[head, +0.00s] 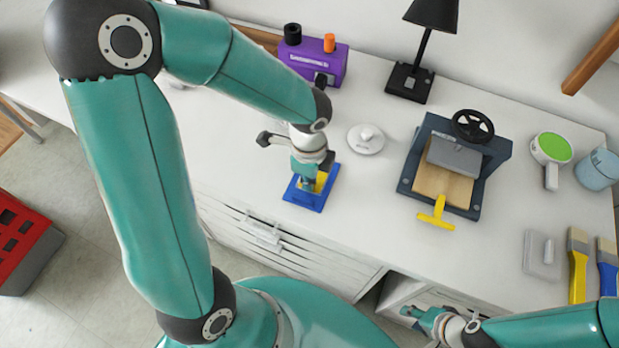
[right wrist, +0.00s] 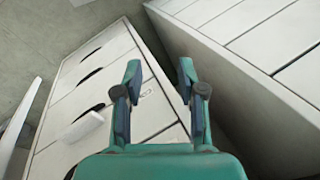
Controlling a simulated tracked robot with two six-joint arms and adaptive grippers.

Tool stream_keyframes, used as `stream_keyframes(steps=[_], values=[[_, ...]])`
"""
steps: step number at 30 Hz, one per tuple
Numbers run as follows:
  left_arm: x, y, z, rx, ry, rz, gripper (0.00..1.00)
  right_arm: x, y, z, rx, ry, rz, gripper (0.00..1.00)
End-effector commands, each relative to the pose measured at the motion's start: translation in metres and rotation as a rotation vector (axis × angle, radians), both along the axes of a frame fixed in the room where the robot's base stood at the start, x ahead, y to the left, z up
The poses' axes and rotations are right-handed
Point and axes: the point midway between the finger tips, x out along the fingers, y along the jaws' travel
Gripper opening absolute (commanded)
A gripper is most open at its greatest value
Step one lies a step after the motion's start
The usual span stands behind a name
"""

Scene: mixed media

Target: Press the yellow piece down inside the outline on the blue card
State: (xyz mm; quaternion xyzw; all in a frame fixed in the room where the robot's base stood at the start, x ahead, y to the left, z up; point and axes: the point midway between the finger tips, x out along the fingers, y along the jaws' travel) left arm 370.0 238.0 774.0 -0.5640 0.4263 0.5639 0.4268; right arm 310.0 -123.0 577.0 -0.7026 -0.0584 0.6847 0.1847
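The blue card (head: 293,194) lies on the white table near its front edge. The yellow piece (head: 321,182) shows on the card, partly covered by my left gripper. My left gripper (head: 307,186) points down over the card, its tips at or just above the yellow piece; I cannot tell whether they touch. Its fingers look close together, but their gap is hidden. The outline on the card cannot be made out. My right gripper (right wrist: 160,75) is open and empty in the right wrist view; in the head view it (head: 425,318) is low at the table's front.
A purple box (head: 318,62), a round white lidded thing (head: 366,139) and a dark press (head: 445,165) with a yellow handle (head: 437,214) stand around the card. A black lamp (head: 410,82) is behind. Brushes (head: 578,265) lie at the right. White drawers (head: 250,232) are below the table.

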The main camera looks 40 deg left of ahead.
Motion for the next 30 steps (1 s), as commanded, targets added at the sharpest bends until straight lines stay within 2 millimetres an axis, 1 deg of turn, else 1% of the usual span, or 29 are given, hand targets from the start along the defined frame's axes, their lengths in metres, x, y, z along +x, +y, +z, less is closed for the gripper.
stream_keyframes(steps=[13, 19, 20, 30], values=[[-0.0006, -0.0003, -0.001, -0.001, 0.003, -0.001, 0.0, 0.0, 0.0, -0.0003, 0.0, 0.0, 0.0, 0.4], [-0.0008, -0.0002, -0.001, -0.001, 0.003, -0.001, 0.34, 0.0, 0.0, -0.0003, 0.0, 0.0, 0.0, 0.4], [-0.0008, -0.0002, -0.001, -0.001, 0.003, -0.001, 0.35, 0.0, 0.0, -0.0003, 0.0, 0.0, 0.0, 0.4], [0.0, 0.0, 0.0014, 0.0, 0.0, 0.0, 0.35, 0.0001, 0.0, 0.0003, 0.0, 0.0, 0.0, 0.4]])
